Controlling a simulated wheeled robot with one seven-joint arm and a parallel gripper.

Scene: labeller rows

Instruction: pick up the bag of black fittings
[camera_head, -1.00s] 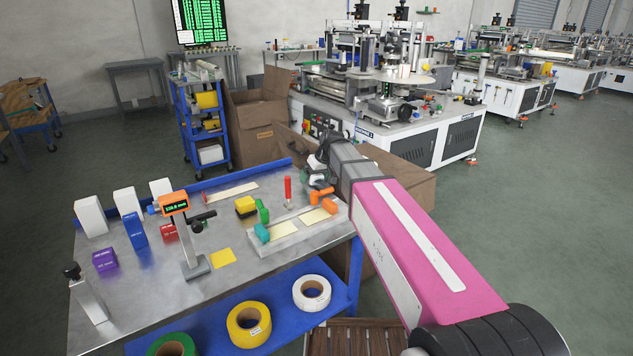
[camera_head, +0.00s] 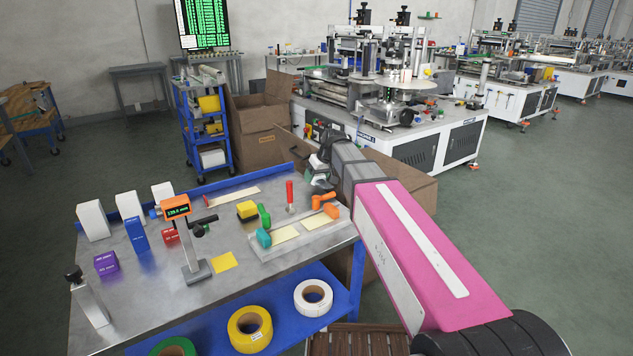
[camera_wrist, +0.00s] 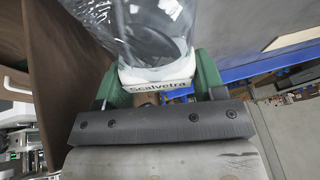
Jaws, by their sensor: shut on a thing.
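The bag of black fittings is a clear plastic bag (camera_wrist: 155,45) with a white label reading "Scalvetra". In the wrist view it sits between the two green fingers of my gripper (camera_wrist: 157,84), which is shut on it. Dark contents show dimly through the plastic at the top; single fittings are hard to make out. In the head view my gripper (camera_head: 319,174) is at the far right corner of the workbench, small and partly hidden by my arm. The bag cannot be told apart clearly there.
The grey workbench (camera_head: 240,284) bears a jig with yellow strips (camera_head: 318,219), a red-handled tool (camera_head: 290,195), an orange display gauge (camera_head: 176,208) and several boxes. An open cardboard box (camera_head: 259,148) and a labelling machine (camera_head: 420,150) stand behind.

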